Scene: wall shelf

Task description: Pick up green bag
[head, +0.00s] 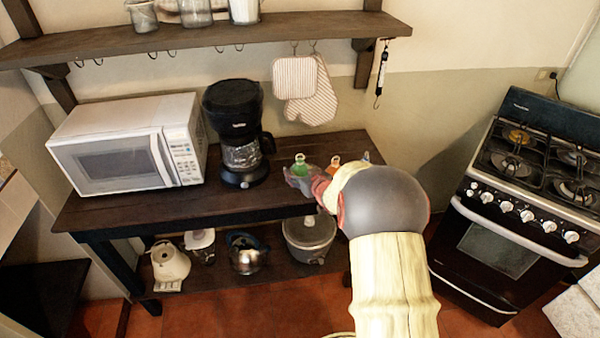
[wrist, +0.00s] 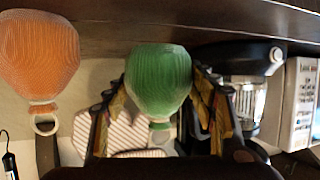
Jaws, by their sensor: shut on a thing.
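In the wrist view, which is upside down, the green bag (wrist: 158,78) sits between the two fingers. My gripper (head: 300,181) is shut on it from the front right; its fingers also show in the wrist view (wrist: 160,90). The bag looks to be at the tabletop; I cannot tell whether it is lifted. My gripper hides part of its lower body in the head view.
An orange bag (head: 335,162) stands just right of the green one, and a bluish item (head: 366,156) beyond it. A black coffee maker (head: 238,135) and white microwave (head: 130,145) stand to the left. Striped mitts (head: 310,95) hang behind. A stove (head: 525,190) is at right.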

